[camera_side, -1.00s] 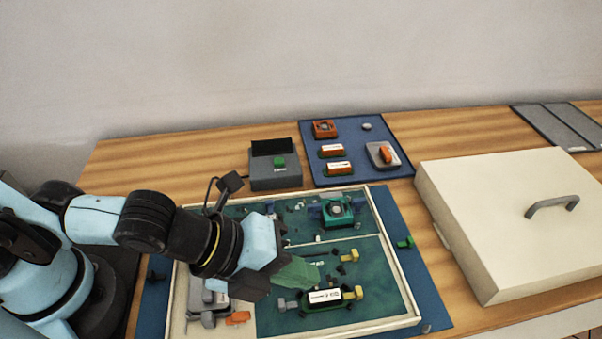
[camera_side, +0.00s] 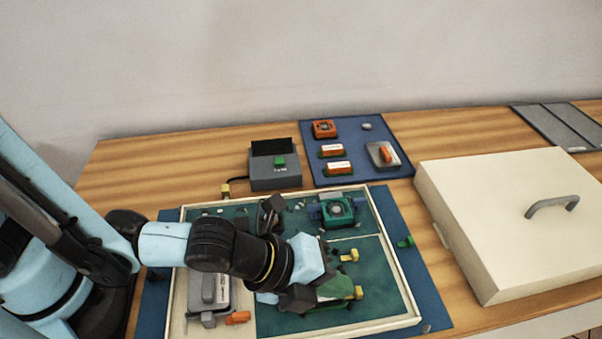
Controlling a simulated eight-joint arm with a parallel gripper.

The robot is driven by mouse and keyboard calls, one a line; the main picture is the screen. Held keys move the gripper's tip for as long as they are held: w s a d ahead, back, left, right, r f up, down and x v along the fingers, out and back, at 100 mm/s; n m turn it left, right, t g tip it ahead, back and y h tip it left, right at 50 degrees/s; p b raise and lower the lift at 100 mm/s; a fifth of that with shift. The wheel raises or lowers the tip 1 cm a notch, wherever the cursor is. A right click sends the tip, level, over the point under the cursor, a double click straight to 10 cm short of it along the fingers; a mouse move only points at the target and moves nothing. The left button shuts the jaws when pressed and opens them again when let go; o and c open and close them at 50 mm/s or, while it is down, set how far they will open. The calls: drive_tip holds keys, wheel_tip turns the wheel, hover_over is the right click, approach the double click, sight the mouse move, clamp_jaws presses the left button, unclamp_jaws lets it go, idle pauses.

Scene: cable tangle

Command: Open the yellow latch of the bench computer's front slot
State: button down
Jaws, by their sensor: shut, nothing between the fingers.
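The bench computer is the framed tray with green boards (camera_side: 385,270). A yellow latch (camera_side: 358,293) shows at the right end of the front slot (camera_side: 330,304). Another yellow piece (camera_side: 349,256) sits on the board just behind.
A green fan block (camera_side: 338,209) stands at the tray's back. A grey unit (camera_side: 275,178) and a blue mat (camera_side: 360,130) with orange and white-labelled parts lie behind the tray. A large cream lid (camera_side: 500,215) with a handle fills the right. A grey box (camera_side: 209,292) and orange piece (camera_side: 238,318) are at left.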

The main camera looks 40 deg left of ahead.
drive_tip(key=shift+w+d+f, duration=0.1)
drive_tip(key=shift+w+f, duration=0.05)
drive_tip(key=shift+f, duration=0.1)
drive_tip(key=shift+w+d, duration=0.7)
drive_tip(key=shift+d, duration=0.05)
drive_tip(key=shift+s+a+r, duration=0.1)
